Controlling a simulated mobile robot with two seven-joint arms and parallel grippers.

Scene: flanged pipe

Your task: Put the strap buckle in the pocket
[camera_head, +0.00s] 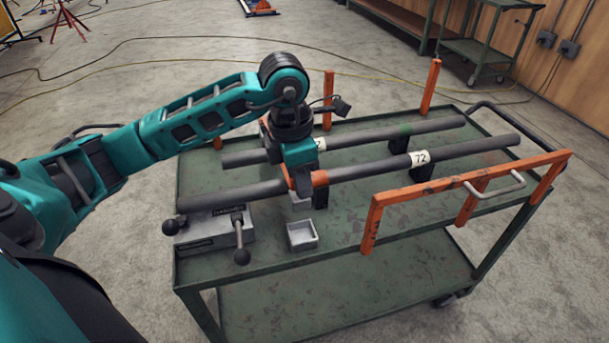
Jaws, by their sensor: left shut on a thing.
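My left gripper (301,188) points down at the near grey pipe (370,169) on the cart. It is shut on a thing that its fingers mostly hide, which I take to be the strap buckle. An orange band (320,178) shows on the pipe just right of the fingers; it looks like the strap. A small open grey square pocket (302,235) sits on the cart top, below and in front of the gripper. No contents show in it. My right gripper is out of view.
A grey vise (215,228) with black-knobbed handles holds the near pipe's left end. A second pipe (440,126) lies behind. Orange rails (470,190) edge the green cart (340,235). The cart top right of the pocket is clear.

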